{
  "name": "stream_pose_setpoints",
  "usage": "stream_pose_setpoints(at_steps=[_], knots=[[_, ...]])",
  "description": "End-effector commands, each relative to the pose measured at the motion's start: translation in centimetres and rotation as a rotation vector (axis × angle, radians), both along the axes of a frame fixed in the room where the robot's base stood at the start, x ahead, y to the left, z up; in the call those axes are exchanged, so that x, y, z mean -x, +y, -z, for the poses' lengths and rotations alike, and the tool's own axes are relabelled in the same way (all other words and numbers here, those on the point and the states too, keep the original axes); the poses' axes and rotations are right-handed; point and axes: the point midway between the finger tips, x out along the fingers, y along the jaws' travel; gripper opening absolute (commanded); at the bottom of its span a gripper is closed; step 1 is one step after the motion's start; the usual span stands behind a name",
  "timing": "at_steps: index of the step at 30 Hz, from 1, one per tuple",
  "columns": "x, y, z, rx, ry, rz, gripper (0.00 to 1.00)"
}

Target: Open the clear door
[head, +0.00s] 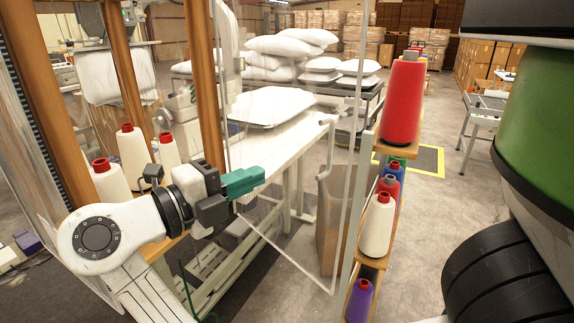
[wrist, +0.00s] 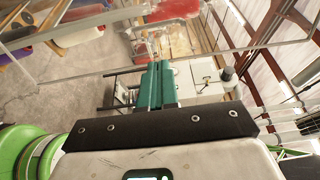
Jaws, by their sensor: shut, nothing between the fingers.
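The clear door (head: 290,215) is a see-through panel with a thin pale metal frame, in the middle of the head view. Its lower edge runs diagonally down to the right and meets an upright frame bar beside the thread rack. I cannot tell whether it stands ajar. My gripper (head: 260,174) has teal fingers pressed together and empty, at the left part of the panel beside a wooden post. I cannot tell whether it touches the door. In the wrist view the shut fingers (wrist: 156,68) point up the picture, and thin metal bars (wrist: 250,47) cross there.
A wooden rack of thread cones, with a red cone (head: 402,98) on top, stands right of the door. White cones (head: 134,157) stand at left among wooden posts (head: 204,85). Behind the panel is a white table (head: 290,140) with pillows. Floor (head: 415,225) right of the rack is open.

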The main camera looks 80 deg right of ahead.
Motion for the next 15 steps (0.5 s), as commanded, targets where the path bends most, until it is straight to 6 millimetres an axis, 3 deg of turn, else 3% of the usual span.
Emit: stream_pose_setpoints(at_steps=[15], knots=[[5.2, -7.5, -0.4, -0.002, 0.003, 0.002, 0.0]])
